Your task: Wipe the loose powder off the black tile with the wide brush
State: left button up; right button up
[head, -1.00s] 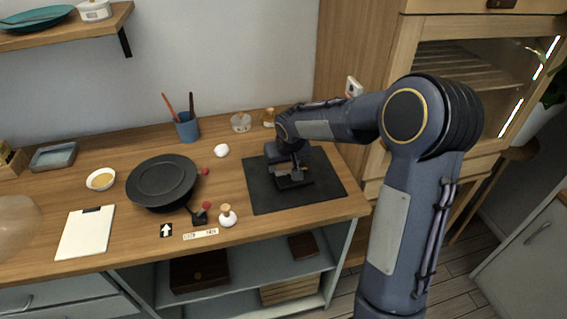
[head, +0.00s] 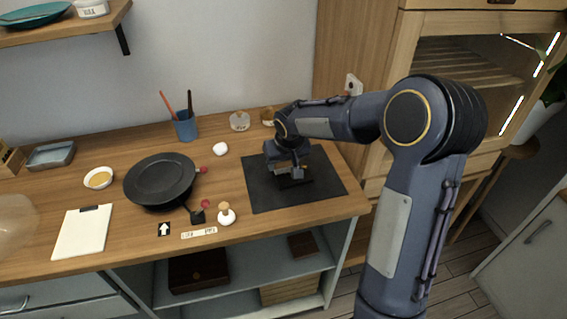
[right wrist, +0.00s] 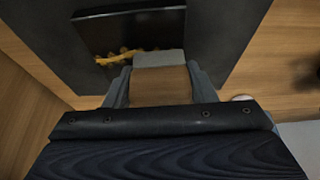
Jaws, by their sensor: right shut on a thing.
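The black tile (right wrist: 92,40) is a glossy dark square in the right wrist view, with an uneven gold-yellow streak (right wrist: 122,56) across its lower part. I cannot tell loose powder from seam there. My right gripper (right wrist: 160,80) is shut on the wide brush, gripping its brown wooden handle (right wrist: 160,90). The pale bristles (right wrist: 158,58) point at the tile and overlap the streak's right end; contact is unclear. In the head view my right gripper (head: 286,167) is low over the dark mat (head: 265,195) and hides most of the tile. My left gripper is out of view.
Left of the mat are a black round pan-like thing (head: 160,180), a white lump (head: 220,149) and a small white wooden-topped pot (head: 226,214). A blue cup with sticks (head: 186,127) and small jars (head: 240,121) stand behind. The counter's front edge is close to the mat.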

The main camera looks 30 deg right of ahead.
jog(key=shift+w+d, duration=0.1)
jog(key=shift+w, duration=0.2)
jog(key=shift+s+d, duration=0.55)
jog(key=shift+s, duration=0.2)
jog(key=shift+w+d, duration=0.2)
jog(key=shift+d, duration=0.7)
jog(key=shift+s+d, duration=0.6)
jog(key=shift+d, duration=0.05)
jog(key=shift+w, duration=0.5)
jog(key=shift+s+a, duration=0.1)
jog(key=shift+s, duration=0.25)
jog(key=shift+w, duration=0.25)
jog(key=shift+s, duration=0.1)
jog(key=shift+s, duration=0.1)
